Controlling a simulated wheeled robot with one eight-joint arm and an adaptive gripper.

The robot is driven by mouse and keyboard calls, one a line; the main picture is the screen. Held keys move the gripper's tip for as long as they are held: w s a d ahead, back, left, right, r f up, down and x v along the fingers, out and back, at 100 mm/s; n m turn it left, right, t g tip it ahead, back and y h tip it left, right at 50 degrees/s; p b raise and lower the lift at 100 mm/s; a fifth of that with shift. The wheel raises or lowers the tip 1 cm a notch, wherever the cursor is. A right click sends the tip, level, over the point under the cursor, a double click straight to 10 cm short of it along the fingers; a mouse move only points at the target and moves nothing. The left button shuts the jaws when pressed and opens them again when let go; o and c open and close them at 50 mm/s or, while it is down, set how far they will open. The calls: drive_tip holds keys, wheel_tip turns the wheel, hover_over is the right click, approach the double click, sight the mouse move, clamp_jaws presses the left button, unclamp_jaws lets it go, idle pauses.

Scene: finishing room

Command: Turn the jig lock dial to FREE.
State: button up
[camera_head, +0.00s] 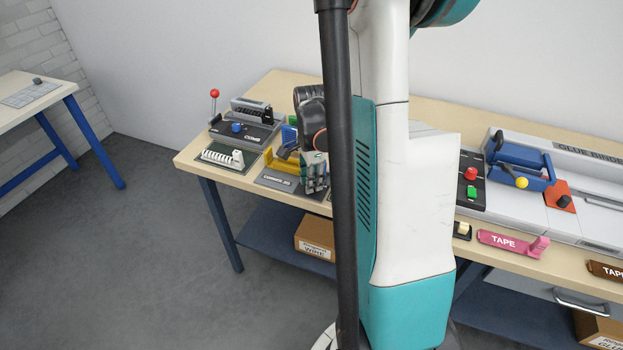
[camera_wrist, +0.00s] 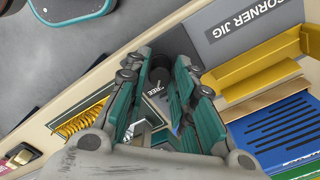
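The corner jig (camera_head: 277,178) is a grey plate with yellow fences at the left part of the bench. In the wrist view its lettered plate (camera_wrist: 235,22) lies at the upper right. A dark round dial (camera_wrist: 160,74) shows between my fingers, with a label that seems to read FREE (camera_wrist: 158,91) beside it. My gripper (camera_wrist: 159,68) is open, one finger on each side of the dial; contact is not clear. In the head view my gripper (camera_head: 314,178) is low over the jig's right side, partly behind my arm, and the dial is hidden. The dial's pointer cannot be made out.
A grey fixture with a blue knob (camera_head: 237,127) and a red-ball lever (camera_head: 214,93) stands left of the jig. A blue slotted block (camera_wrist: 270,130) lies close to my gripper. Yellow coiled material (camera_wrist: 80,120) is near the bench edge. A pink tape holder (camera_head: 510,243) is farther right.

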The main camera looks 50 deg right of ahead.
drive_tip(key=shift+o, duration=0.9)
drive_tip(key=shift+r, duration=0.1)
wheel_tip(320, 180, up, 12)
idle(0.3)
